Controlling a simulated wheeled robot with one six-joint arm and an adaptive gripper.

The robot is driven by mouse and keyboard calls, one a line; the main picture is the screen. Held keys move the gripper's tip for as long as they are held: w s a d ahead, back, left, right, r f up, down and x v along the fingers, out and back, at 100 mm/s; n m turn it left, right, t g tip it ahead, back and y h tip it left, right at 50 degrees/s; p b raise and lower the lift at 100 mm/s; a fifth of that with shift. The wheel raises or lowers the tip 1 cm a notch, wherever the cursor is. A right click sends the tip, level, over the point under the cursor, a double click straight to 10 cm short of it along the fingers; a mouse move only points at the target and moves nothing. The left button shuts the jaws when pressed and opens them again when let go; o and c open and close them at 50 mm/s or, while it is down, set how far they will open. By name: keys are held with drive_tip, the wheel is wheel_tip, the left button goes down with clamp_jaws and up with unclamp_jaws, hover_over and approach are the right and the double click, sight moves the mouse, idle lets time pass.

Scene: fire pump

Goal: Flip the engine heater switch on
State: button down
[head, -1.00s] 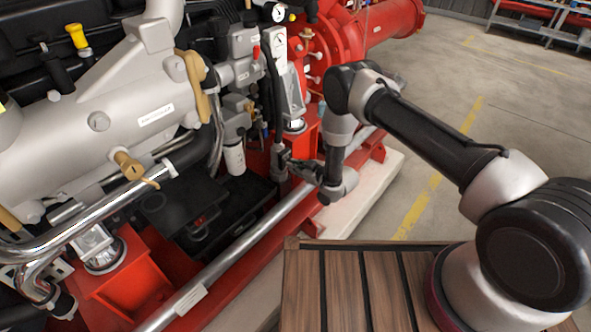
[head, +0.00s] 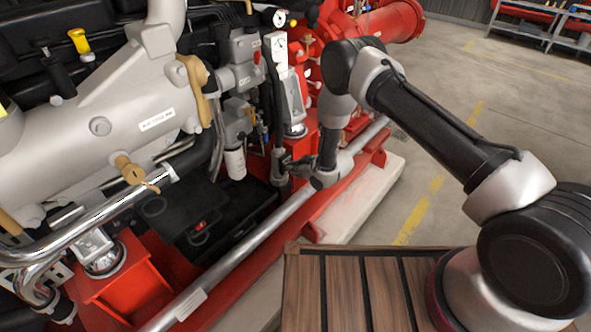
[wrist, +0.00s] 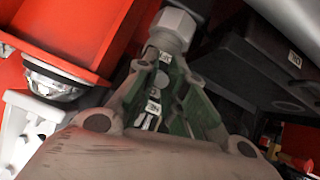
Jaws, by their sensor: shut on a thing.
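My gripper (head: 288,164) is at the engine's right side, above the silver rail, beside a dark upright fitting (head: 278,166). In the wrist view, my gripper (wrist: 160,58) has its fingers drawn together at the tips, against the lower end of a grey hex-ended fitting (wrist: 172,30). They are shut on a small part there, mostly hidden by the fingers.
The silver rail (head: 250,242) runs below my gripper. A white filter (head: 234,162) hangs to its left, above a black box (head: 215,215). A red bracket (wrist: 85,28) and a round glass-like mount (wrist: 55,80) are close in the wrist view. Open floor (head: 450,130) lies right.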

drive_tip(key=c, duration=1.5)
unclamp_jaws()
drive_tip(key=v, duration=1.2)
